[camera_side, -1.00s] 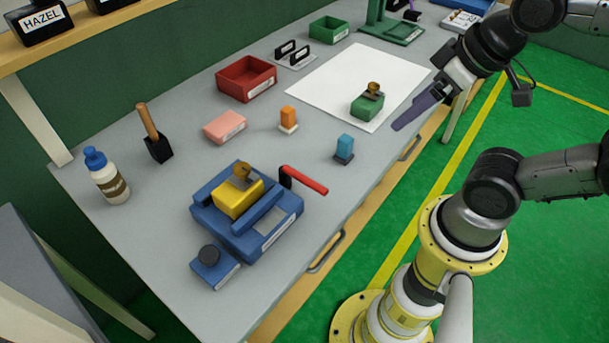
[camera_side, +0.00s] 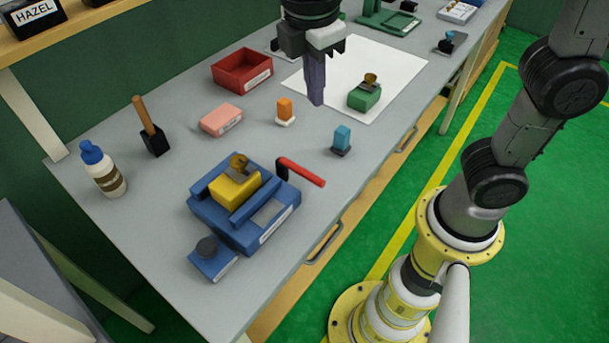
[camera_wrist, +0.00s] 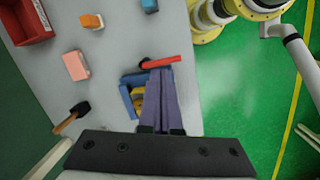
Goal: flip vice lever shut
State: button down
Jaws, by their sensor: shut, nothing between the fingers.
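The blue vice (camera_side: 262,228) sits on the bench with a yellow block (camera_side: 236,187) between its jaws, a brass-coloured knob on top of that block. The vice's red lever (camera_side: 302,173) sticks out to the right from a black pivot at the vice's back right corner. In the wrist view the red lever (camera_wrist: 161,62) lies just beyond my fingertips, with the blue vice (camera_wrist: 128,98) partly hidden behind the fingers. My gripper (camera_side: 316,100) points down with its purple fingers together and empty. It is in the air above the bench, behind the lever and apart from it.
A blue block on a dark base (camera_side: 341,139) and an orange block (camera_side: 284,111) stand behind the lever. A green part (camera_side: 364,95) sits on the white sheet. A pink block (camera_side: 221,120), red bin (camera_side: 238,72), mallet (camera_side: 153,136) and bottle (camera_side: 103,170) stand farther left.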

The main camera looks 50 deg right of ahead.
jog(key=s+a+f+n+h, duration=0.1)
jog(key=a+f+n, duration=0.2)
jog(key=a, duration=0.7)
notch_tip(320, 180, down, 3)
jog(key=shift+a+r+n+g+h, duration=0.1)
jog(key=shift+a+n+g+h, duration=0.2)
jog(key=shift+a+n, duration=0.1)
jog(key=x, duration=1)
jog(key=shift+d+r, duration=0.1)
jog(key=d, duration=0.3)
jog(key=shift+f, duration=0.35)
jog(key=shift+d+f, duration=0.1)
jog(key=shift+d, duration=0.3)
jog(key=shift+d, duration=0.1)
jog(key=shift+s+d+n, duration=0.1)
jog(key=shift+d+n, duration=0.05)
jog(key=shift+n, duration=0.25)
